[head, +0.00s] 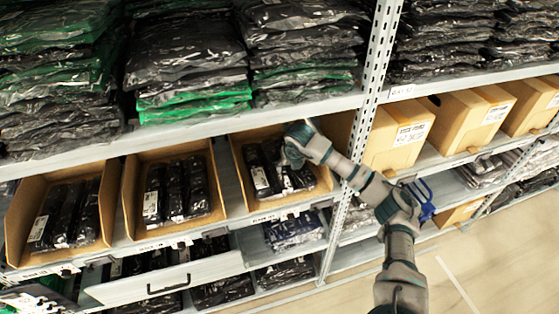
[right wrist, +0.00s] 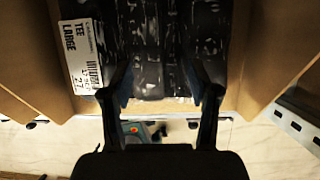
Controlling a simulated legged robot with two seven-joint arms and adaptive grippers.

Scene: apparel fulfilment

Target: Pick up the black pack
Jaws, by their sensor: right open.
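Black packs (head: 271,170) in clear shiny wrap stand side by side in an open cardboard bin on the middle shelf. In the right wrist view a black pack (right wrist: 147,48) lies ahead of my fingers, between other dark packs. A white "TEE LARGE" label (right wrist: 80,52) shows at its left. My right gripper (head: 291,157) is at this bin, over the packs, and hides part of them. In the right wrist view the right gripper (right wrist: 162,92) is open, its two fingers apart with nothing clearly held. Whether the fingertips touch the packs cannot be told. My left gripper is not in view.
The bin's cardboard walls (right wrist: 262,50) stand close on both sides. Two similar bins (head: 128,200) with black packs are to the left. A shelf with stacked bags (head: 190,60) hangs above. A perforated metal upright (head: 378,60) is right of the bin.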

